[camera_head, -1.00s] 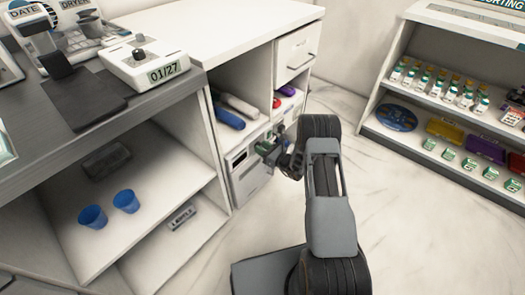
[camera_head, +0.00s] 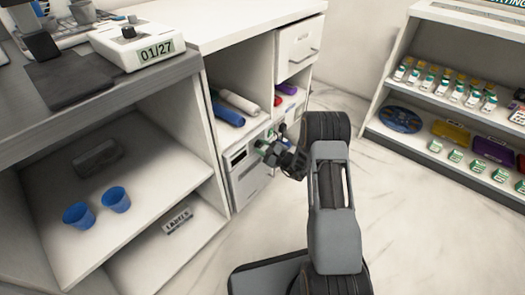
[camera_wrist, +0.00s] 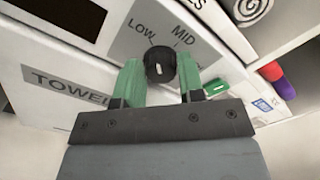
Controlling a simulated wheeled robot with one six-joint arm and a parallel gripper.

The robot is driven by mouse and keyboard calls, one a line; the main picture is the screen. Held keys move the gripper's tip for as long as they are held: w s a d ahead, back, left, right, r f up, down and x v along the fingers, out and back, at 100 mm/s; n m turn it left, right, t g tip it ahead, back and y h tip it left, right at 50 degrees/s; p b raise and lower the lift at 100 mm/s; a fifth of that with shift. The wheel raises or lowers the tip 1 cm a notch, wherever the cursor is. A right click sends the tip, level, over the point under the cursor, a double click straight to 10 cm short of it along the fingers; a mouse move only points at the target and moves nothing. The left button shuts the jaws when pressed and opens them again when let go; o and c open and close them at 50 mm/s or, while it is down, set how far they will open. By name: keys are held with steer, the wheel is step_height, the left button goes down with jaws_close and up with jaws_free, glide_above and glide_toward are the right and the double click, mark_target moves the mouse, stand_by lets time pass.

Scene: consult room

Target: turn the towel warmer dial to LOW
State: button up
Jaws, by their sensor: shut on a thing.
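The towel warmer (camera_head: 252,183) is a white box low in the cabinet. In the wrist view its front carries a grey TOWEL label (camera_wrist: 65,88) and a grey dial panel (camera_wrist: 123,45). The black dial (camera_wrist: 160,62) sits below the words LOW (camera_wrist: 142,27) and MID (camera_wrist: 182,38). A small pale mark shows on its face; I cannot tell which setting it points to. My gripper (camera_wrist: 160,75) is shut on the dial, one green finger on each side. In the head view my gripper (camera_head: 268,151) is at the warmer's front, and the dial is hidden.
A green switch (camera_wrist: 215,87) lies just right of the fingers. Above the warmer, a shelf holds blue (camera_head: 227,115) and white (camera_head: 240,102) rolls. Blue cups (camera_head: 79,214) stand on the left shelf. Open floor (camera_head: 400,220) lies to the right.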

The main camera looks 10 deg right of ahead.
steer(key=shift+a+f+n+b, duration=0.15)
steer(key=shift+n+b, duration=0.6)
steer(key=shift+n, duration=0.45)
steer(key=o, duration=0.7)
steer(key=shift+c, duration=0.2)
steer(key=shift+o, duration=1.2)
steer(key=shift+s+d, duration=0.4)
steer(key=shift+d, duration=0.05)
steer(key=p+v, duration=0.3)
steer(key=v, duration=1)
steer(key=shift+p, duration=0.4)
